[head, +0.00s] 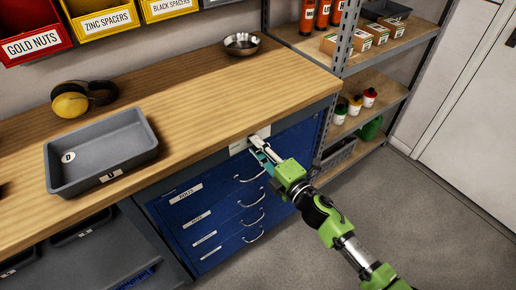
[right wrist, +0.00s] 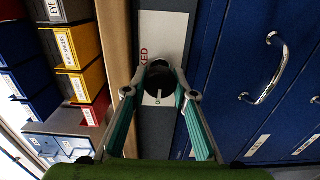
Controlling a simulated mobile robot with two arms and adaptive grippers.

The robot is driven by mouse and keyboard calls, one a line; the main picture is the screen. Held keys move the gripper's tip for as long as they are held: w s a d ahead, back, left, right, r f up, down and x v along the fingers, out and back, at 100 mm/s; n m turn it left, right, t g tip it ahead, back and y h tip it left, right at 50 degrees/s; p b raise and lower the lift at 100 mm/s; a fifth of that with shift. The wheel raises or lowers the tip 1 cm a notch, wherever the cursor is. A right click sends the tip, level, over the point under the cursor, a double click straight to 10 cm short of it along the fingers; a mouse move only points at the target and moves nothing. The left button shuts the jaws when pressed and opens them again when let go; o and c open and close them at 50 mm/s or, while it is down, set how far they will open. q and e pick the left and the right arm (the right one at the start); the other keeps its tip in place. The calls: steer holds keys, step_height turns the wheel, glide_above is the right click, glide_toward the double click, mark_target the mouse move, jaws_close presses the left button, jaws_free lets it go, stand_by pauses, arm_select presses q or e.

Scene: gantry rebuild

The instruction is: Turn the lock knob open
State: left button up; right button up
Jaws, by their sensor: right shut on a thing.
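The lock knob (right wrist: 158,84) is a dark round knob in the right wrist view, in front of a white label plate (right wrist: 165,35) with red lettering ending in "KED" and a bit of green lettering below. My right gripper (head: 261,149) is shut on the knob, one fingertip on each side of it. In the head view the gripper hides the knob, and the white plate (head: 239,147) shows at the top of the blue drawer cabinet (head: 215,213), under the bench edge. My left gripper is not in view.
Drawer handles (head: 250,177) stick out just below the gripper. The wooden bench top (head: 195,95) overhangs above, with a grey tray (head: 100,150), yellow earmuffs (head: 72,103) and a metal bowl (head: 241,43) on it. A shelf rack (head: 375,80) stands to the right. The floor (head: 400,210) in front is clear.

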stand_by(0.3)
steer(key=o, duration=1.1)
steer(key=v, duration=0.8)
steer(key=shift+f, duration=0.1)
